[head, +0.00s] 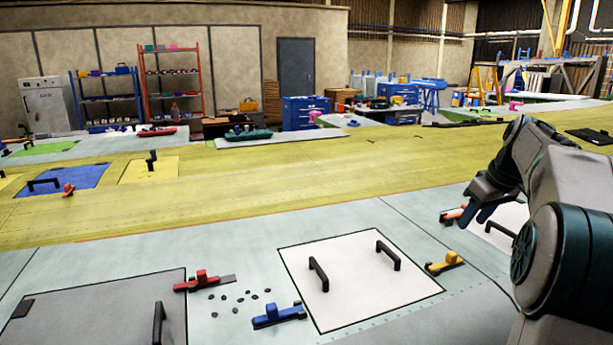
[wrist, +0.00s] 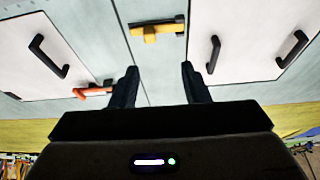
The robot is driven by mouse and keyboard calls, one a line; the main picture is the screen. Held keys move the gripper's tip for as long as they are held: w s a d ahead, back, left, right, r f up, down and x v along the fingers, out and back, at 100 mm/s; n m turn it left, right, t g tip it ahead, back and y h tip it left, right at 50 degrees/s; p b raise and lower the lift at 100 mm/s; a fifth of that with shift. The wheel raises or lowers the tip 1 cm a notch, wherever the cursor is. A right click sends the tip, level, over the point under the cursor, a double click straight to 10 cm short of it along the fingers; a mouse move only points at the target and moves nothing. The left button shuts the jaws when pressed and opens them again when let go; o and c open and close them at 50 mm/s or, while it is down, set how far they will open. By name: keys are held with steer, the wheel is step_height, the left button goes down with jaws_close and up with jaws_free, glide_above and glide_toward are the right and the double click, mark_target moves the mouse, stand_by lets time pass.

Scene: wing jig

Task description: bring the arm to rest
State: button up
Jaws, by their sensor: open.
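My gripper (head: 480,214) shows at the right of the head view, at the end of my bent arm, above the grey wing surface (head: 400,228). In the wrist view my gripper (wrist: 158,72) has its two fingers apart, with nothing between them. A yellow clamp (wrist: 157,31) lies beyond the fingertips in the wrist view; it also shows in the head view (head: 444,263). An orange-red clamp (wrist: 92,91) lies left of the fingers in the wrist view. The gripper appears to touch nothing.
A white panel (head: 350,290) with two black handles lies left of the yellow clamp. Another white panel (head: 512,220) is partly behind my arm. Blue (head: 277,315) and red (head: 202,281) clamps and several small dark pieces lie further left. A yellow-green band (head: 300,190) crosses behind.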

steer(key=s+a+f, duration=0.1)
steer(key=s+a, duration=0.2)
steer(key=a, duration=0.3)
steer(key=s+a+f+m, duration=0.1)
steer(key=s+a+f, duration=0.15)
steer(key=a, duration=0.35)
steer(key=s+a+f, duration=0.1)
steer(key=s+a, duration=0.3)
steer(key=a, duration=0.3)
steer(key=s+a+f+m, duration=0.1)
steer(key=s+a+f, duration=0.3)
steer(key=s, duration=0.4)
steer(key=s+a+f+m+g+h, duration=0.1)
steer(key=s+a+f, duration=0.3)
steer(key=s+f, duration=0.2)
steer(key=shift+s+a, duration=0.2)
steer(key=shift+s, duration=0.85)
